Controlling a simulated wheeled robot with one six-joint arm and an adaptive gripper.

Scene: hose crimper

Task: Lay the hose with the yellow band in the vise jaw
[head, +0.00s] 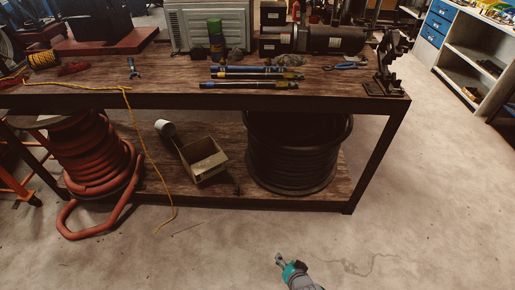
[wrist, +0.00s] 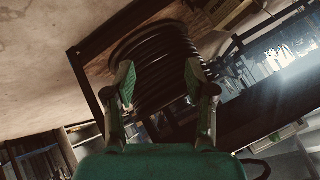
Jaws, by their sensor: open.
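Several slim dark hoses lie side by side on the workbench (head: 180,98), left to right, near its front edge. The front hose (head: 248,85) has blue and yellow marks; another hose (head: 245,76) lies just behind it. Yellowish marks show on more than one, so I cannot tell which carries the yellow band. A black vise-like device (head: 388,65) stands at the bench's right end; its jaw is too small to make out. My gripper (head: 280,259) is low over the floor in front of the bench, far from the hoses. In the wrist view, my gripper (wrist: 160,76) is open with nothing between its fingers.
Below are a black hose coil (head: 292,155), an open box (head: 203,160) and a red hose reel (head: 90,150). The floor in front is mostly clear.

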